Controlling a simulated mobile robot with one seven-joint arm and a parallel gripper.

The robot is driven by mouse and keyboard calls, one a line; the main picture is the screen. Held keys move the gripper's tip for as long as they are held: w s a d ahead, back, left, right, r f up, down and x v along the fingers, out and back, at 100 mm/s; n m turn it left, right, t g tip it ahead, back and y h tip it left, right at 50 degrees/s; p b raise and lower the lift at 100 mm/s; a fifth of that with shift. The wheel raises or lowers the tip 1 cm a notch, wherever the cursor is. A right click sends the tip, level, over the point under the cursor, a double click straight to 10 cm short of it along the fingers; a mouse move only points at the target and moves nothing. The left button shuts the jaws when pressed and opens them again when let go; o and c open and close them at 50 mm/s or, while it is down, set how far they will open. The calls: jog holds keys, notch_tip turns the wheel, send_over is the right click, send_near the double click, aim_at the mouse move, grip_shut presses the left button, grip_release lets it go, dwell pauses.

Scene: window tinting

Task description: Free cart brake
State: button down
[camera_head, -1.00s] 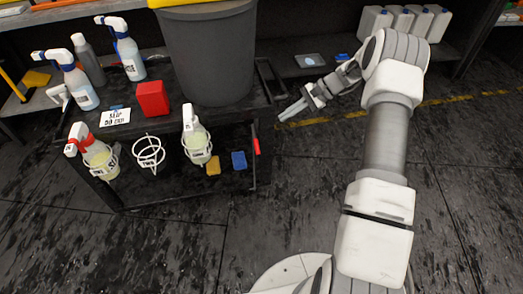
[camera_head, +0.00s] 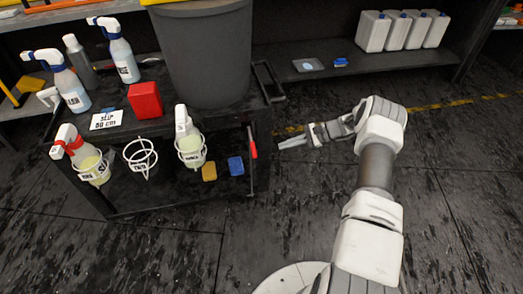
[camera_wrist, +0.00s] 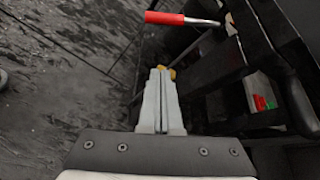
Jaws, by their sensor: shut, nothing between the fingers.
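The black cart (camera_head: 140,203) stands at the left in the head view, with a red-handled lever (camera_head: 252,146) on its right side. I take this lever to be the brake. The red handle also shows at the top of the wrist view (camera_wrist: 180,19), with a metal rod running to the cart frame. My gripper (camera_head: 281,144) is just right of the lever in the head view and apart from it. In the wrist view its fingers (camera_wrist: 161,72) are together and empty, pointing along the cart's side below the red handle.
The cart carries a grey bin (camera_head: 206,55), spray bottles (camera_head: 122,62), a red box (camera_head: 145,100) and a card (camera_head: 105,121). Ring holders hang on its front, the middle one (camera_head: 140,156) empty. A shelf with white jugs (camera_head: 374,31) stands behind. The floor at right is clear.

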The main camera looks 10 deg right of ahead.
aim_at(252, 143)
jog(key=b+x, duration=0.3)
jog(key=x, duration=0.7)
jog(key=shift+s+a+r, duration=0.15)
jog(key=shift+s+r, duration=0.15)
jog(key=shift+r, duration=0.3)
jog(key=shift+s+a+r, duration=0.1)
jog(key=shift+s+r, duration=0.15)
jog(key=shift+r, duration=0.3)
jog(key=shift+s+a+r, duration=0.15)
jog(key=shift+s+r, duration=0.15)
jog(key=shift+r, duration=0.3)
jog(key=shift+r, duration=0.15)
jog(key=shift+s+r+m+g+p, duration=0.1)
jog(key=shift+m+g+p, duration=0.25)
jog(key=shift+p, duration=0.2)
